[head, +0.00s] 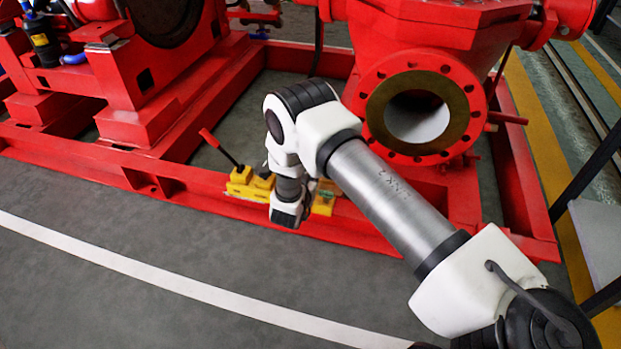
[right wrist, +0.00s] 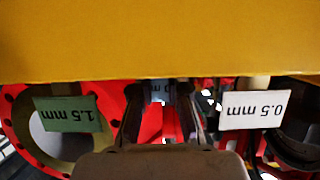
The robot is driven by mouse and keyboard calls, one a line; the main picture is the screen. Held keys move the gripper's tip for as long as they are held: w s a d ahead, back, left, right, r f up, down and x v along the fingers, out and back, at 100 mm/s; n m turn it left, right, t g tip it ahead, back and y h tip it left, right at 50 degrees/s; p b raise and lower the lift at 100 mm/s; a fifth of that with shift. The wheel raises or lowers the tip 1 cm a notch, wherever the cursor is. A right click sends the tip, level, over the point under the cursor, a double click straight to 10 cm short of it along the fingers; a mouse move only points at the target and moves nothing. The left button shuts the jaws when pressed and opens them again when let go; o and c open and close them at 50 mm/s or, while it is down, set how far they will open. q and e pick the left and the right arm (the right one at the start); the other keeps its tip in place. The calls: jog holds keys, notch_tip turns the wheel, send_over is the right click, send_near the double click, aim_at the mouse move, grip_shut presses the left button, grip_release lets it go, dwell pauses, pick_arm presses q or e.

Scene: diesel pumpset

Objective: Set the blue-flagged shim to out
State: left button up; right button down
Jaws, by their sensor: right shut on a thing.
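In the right wrist view a small pale-blue flag (right wrist: 160,90) shows between the two dark fingers of my right gripper (right wrist: 161,104), just below a yellow block edge (right wrist: 160,40). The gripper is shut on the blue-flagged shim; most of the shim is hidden. A green flag reading 1.5 mm (right wrist: 68,114) hangs on one side and a white flag reading 0.5 mm (right wrist: 254,110) on the other, both upside down. In the head view my right arm reaches to the yellow fixture (head: 323,203) on the red base frame; its wrist hides the fingers. My left gripper is not in view.
A lever with a red handle (head: 209,138) rises from the yellow fixture's left end. A red pump with a round flange (head: 372,105) stands behind my arm. The red base frame (head: 150,182) runs along the front. The grey floor before it is clear.

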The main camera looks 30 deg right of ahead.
jog(key=s+a+p, duration=0.2)
jog(key=a, duration=0.1)
jog(key=shift+s+r+p, duration=0.1)
jog(key=shift+s+p, duration=0.2)
jog(key=shift+p, duration=0.1)
jog(key=c, duration=1.1)
grip_release()
jog(key=shift+s+a, duration=0.1)
jog(key=v, duration=1.1)
jog(key=shift+s+a+r, duration=0.1)
jog(key=shift+s+a, duration=0.15)
